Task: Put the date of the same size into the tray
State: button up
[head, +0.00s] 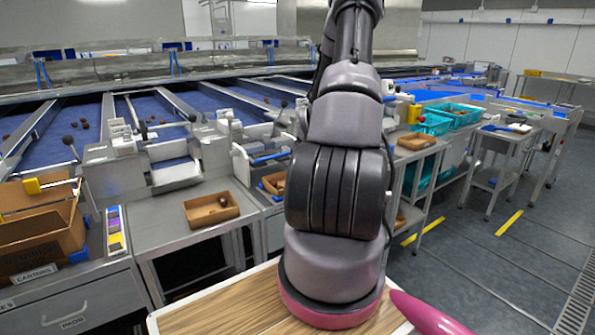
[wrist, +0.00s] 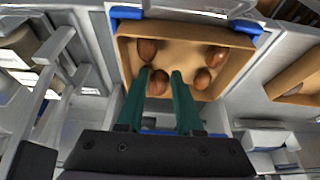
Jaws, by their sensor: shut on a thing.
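In the wrist view, my gripper (wrist: 159,73) has two green fingers shut on a brown date (wrist: 157,82), held between them near the tips. Beyond the fingertips is a cardboard tray (wrist: 240,75) with brown dates in it: one at the far left (wrist: 147,49), one at the far right (wrist: 216,54) and one at the near right (wrist: 203,78). I cannot tell how high the held date is above the tray floor. In the head view my arm hides the gripper and part of a cardboard tray (head: 266,180) behind it.
Another cardboard tray (head: 200,219) with a dark date (head: 223,201) sits on the left bench. A further tray (head: 412,145) is to the right of my arm. Metal channel sides and levers crowd the sorting lanes. Blue clips (wrist: 126,13) flank the tray. Floor at right is open.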

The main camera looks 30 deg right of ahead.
jog(key=shift+f, duration=0.55)
jog(key=o, duration=0.9)
jog(key=shift+c, duration=0.2)
jog(key=v, duration=1.1)
jog(key=shift+a, duration=0.1)
